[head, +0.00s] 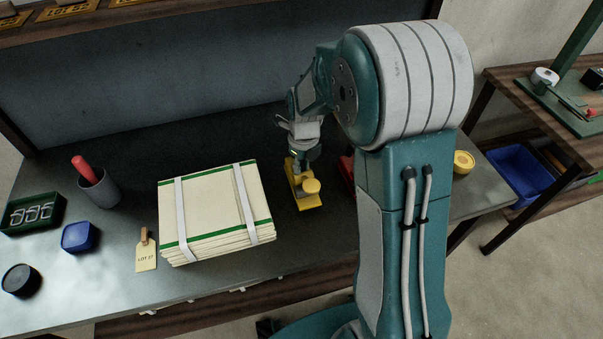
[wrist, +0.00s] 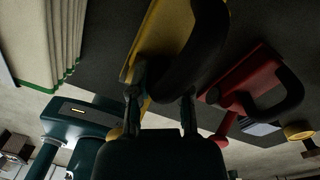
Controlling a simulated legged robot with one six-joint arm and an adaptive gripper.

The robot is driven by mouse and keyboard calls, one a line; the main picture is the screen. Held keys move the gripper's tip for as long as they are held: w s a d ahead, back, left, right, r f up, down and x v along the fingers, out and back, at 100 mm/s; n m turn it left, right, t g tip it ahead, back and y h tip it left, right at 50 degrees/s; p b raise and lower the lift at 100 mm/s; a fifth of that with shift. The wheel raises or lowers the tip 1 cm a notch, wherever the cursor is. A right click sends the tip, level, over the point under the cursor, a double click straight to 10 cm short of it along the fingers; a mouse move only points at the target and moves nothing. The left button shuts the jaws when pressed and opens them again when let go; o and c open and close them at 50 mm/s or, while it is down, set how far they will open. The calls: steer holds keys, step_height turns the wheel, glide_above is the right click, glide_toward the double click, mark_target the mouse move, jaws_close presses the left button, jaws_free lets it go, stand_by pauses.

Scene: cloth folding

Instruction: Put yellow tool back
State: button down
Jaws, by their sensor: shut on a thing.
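The yellow tool (head: 307,192) is on or just above the dark mat, right of the stacked cloths, in the head view. It has a flat yellow base and a round yellow knob at its near end. In the wrist view the yellow tool (wrist: 166,32) fills the top middle, with a dark curved handle. My gripper (head: 301,165) is at its far end, and in the wrist view my gripper (wrist: 160,95) is shut on the dark handle. I cannot tell whether the base touches the mat.
A red tool (wrist: 245,80) with a dark handle stands just right of the yellow one; my arm mostly hides it in the head view. The strapped cloth stack (head: 215,210) is close on the left. A grey cup (head: 99,188) and blue container (head: 79,237) stand farther left.

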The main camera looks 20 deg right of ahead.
mark_target(305, 173)
steer(key=f, duration=0.1)
steer(key=d+f, duration=0.1)
steer(key=f, duration=0.1)
steer(key=shift+w+d+f, duration=0.15)
steer(key=shift+a, duration=0.2)
steer(key=c, duration=1)
jaws_free()
steer(key=shift+a, duration=0.15)
steer(key=o, duration=0.4)
steer(key=shift+a, duration=0.1)
steer(key=shift+o, duration=0.2)
steer(key=shift+d, duration=0.25)
